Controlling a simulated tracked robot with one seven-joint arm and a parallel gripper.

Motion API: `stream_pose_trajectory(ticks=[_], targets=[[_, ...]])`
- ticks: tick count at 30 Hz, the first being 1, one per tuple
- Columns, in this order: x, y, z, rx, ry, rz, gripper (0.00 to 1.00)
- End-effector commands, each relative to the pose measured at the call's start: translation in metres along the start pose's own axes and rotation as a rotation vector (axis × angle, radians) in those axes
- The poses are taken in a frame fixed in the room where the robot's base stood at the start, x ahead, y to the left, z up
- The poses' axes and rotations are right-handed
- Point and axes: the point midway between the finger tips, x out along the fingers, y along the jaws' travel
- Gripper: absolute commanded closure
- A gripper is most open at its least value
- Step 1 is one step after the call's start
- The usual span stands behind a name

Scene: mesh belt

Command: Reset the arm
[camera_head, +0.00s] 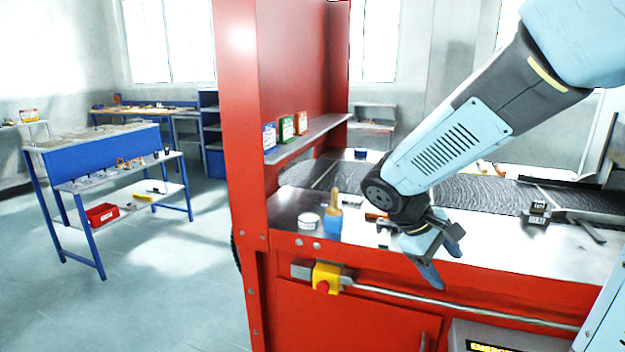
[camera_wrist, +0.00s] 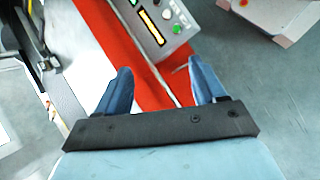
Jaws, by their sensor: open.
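My gripper (camera_head: 445,262) is at the front edge of the red machine (camera_head: 340,325) in the head view, below the bent light-blue arm. It points down and to the right, in front of the machine's metal top. In the wrist view my gripper (camera_wrist: 160,85) shows two blue fingers set wide apart with nothing between them. Behind them lie the red front of the machine and a thin rail.
A control panel (camera_wrist: 160,20) is near the fingers. A blue workbench (camera_head: 100,150) stands left.

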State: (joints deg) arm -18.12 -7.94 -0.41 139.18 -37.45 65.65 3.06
Motion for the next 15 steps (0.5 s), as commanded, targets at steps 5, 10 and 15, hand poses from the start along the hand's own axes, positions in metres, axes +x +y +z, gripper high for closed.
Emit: stream_pose_trajectory(ticks=[5, 10, 15], targets=[[-0.015, -0.002, 0.027, 0.165, 0.114, -0.117, 0.31], [-0.031, -0.005, 0.048, 0.314, 0.231, -0.216, 0.31], [-0.049, -0.008, 0.066, 0.460, 0.358, -0.302, 0.31]])
